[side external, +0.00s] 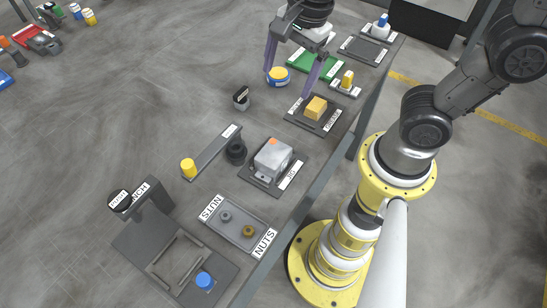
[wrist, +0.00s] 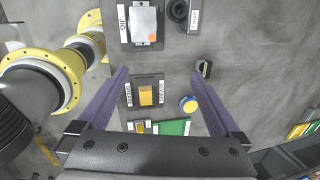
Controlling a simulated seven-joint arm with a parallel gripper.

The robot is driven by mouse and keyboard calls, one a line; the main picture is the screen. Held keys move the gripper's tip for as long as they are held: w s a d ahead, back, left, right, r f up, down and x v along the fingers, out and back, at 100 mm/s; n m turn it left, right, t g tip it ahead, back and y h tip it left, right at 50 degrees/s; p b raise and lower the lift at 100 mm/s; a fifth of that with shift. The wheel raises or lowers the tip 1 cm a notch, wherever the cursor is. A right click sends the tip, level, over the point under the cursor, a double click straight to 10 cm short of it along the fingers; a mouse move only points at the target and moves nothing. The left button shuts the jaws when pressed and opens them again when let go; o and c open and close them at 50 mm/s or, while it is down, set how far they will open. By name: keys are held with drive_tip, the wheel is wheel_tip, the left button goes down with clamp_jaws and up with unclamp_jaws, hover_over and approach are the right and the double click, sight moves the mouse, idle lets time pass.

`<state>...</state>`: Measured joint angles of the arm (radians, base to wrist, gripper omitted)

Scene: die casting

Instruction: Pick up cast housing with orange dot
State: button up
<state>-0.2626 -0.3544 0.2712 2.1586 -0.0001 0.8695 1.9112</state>
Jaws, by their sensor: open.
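The cast housing (side external: 272,156) is a grey block with an orange dot on top. It sits on a dark plate marked JIG (side external: 262,183) in the middle of the bench. In the wrist view the housing (wrist: 144,23) is at the top, with its orange dot at the lower right corner. My gripper (side external: 287,82) is open and empty, with its two purple fingers wide apart. It is above the far part of the bench, away from the housing. In the wrist view my gripper's fingers (wrist: 170,86) frame the yellow block and lie below the housing.
A yellow block (side external: 316,107) on a dark plate and a yellow-blue round part (side external: 278,76) lie near my fingers. A black cylinder (side external: 235,152) stands just left of the jig. A nuts tray (side external: 238,223) and a punch fixture (side external: 149,205) are nearer the camera.

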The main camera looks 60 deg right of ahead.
drive_tip(key=a+f+g, duration=0.2)
drive_tip(key=a+f, duration=0.2)
drive_tip(key=f, duration=0.2)
hover_over(273, 153)
drive_tip(key=shift+n+h, duration=0.3)
drive_tip(key=shift+n, duration=0.1)
drive_tip(key=f, duration=0.7)
drive_tip(key=shift+s+d+f, duration=0.2)
drive_tip(key=shift+d+f, duration=0.15)
drive_tip(key=shift+f, duration=0.05)
drive_tip(key=shift+w+a+f, duration=0.1)
drive_tip(key=shift+a+f, duration=0.05)
drive_tip(key=shift+f, duration=1.3)
drive_tip(key=shift+w+a+f, duration=0.1)
drive_tip(key=shift+a+f, duration=0.05)
drive_tip(key=shift+f, duration=1.3)
drive_tip(key=shift+c, duration=0.2)
drive_tip(key=shift+r, duration=0.1)
clamp_jaws()
